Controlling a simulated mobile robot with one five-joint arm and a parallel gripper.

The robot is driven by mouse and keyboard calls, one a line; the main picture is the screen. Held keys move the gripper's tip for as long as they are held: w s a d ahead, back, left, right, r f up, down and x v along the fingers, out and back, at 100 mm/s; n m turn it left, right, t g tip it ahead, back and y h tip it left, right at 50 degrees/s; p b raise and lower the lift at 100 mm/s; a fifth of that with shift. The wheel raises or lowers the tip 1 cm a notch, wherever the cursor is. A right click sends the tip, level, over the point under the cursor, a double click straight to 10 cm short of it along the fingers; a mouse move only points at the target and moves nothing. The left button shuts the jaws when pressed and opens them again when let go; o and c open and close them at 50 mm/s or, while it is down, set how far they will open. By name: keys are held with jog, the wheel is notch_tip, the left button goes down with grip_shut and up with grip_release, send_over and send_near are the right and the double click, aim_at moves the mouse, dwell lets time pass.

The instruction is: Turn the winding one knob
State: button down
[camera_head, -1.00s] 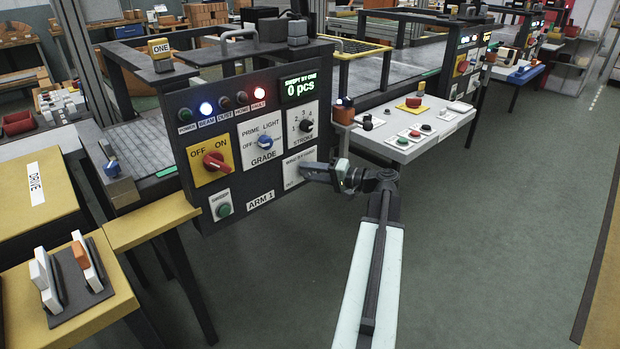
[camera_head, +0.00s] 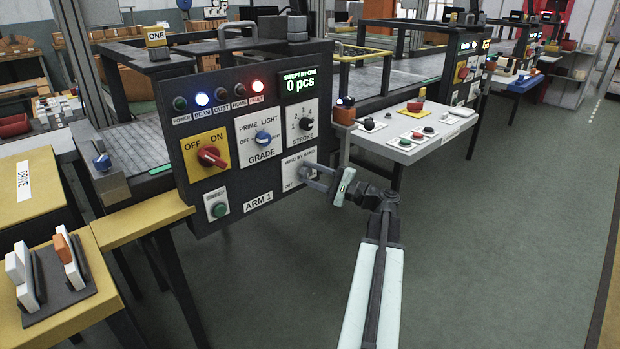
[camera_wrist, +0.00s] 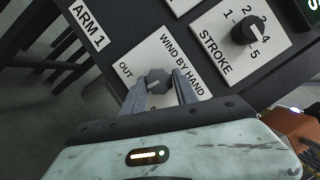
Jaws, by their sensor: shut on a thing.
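The winding knob is a small grey faceted knob (camera_wrist: 157,80) on the white "WIND BY HAND" plate (camera_head: 298,168), low on the right of the black ARM 1 panel (camera_head: 240,176). The word OUT stands at one end of the plate. My gripper (camera_head: 307,175) reaches the plate from the right. In the wrist view my gripper (camera_wrist: 160,87) has one finger on each side of the knob and is shut on it. In the head view the fingers hide most of the knob.
The panel also bears a red OFF/ON switch (camera_head: 211,157), a blue GRADE knob (camera_head: 263,138), a black STROKE knob (camera_head: 305,124) and a green button (camera_head: 219,210). A white table (camera_head: 405,150) stands to the right. The green floor at the right is free.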

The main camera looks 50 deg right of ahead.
dwell(0.4)
jog(key=c, duration=0.9)
grip_release()
jog(key=shift+c, duration=0.2)
jog(key=b+v, duration=0.1)
jog(key=v, duration=0.6)
jog(key=shift+s, duration=0.4)
jog(key=shift+f, duration=0.15)
